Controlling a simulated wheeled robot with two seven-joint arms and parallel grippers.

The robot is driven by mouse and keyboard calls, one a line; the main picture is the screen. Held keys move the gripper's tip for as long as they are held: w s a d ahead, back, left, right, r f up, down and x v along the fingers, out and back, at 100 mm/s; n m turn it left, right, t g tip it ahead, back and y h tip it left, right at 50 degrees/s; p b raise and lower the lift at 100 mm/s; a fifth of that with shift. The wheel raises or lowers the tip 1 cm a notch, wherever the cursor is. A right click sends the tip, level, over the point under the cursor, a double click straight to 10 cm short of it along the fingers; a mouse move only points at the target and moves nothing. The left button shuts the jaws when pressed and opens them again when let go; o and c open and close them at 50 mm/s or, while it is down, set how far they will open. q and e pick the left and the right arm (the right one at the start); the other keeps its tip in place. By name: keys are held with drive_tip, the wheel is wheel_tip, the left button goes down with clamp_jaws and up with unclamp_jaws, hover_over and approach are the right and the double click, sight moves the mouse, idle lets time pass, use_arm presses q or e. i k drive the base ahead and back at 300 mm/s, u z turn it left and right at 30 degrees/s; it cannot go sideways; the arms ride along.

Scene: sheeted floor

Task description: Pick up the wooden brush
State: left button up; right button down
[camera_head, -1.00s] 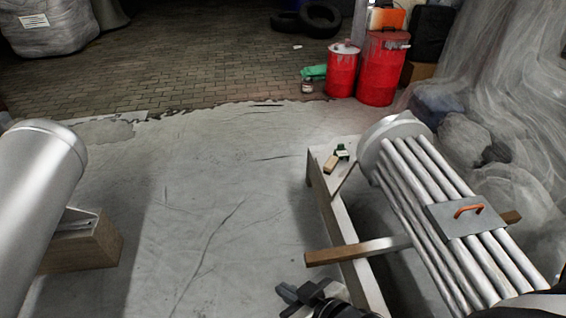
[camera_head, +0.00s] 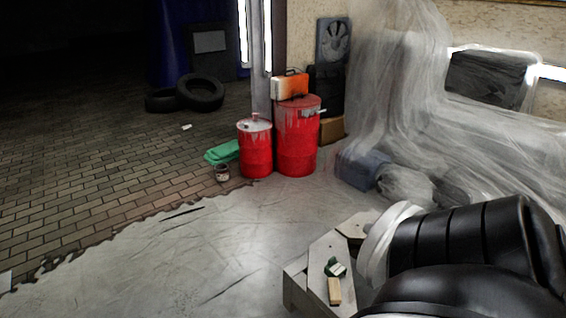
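Red drums (camera_head: 297,140) (camera_head: 255,150), an orange canister (camera_head: 290,86), a green cloth (camera_head: 222,152) and tyres (camera_head: 200,92) stand farther back. Plastic sheeting (camera_head: 400,90) hangs at right. Sheeted floor (camera_head: 190,260) at left is clear.

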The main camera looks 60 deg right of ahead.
sight(334, 285)
drive_tip(key=i, duration=1.15)
drive_tip(key=z, duration=3.45)
drive_tip(key=i, duration=1)
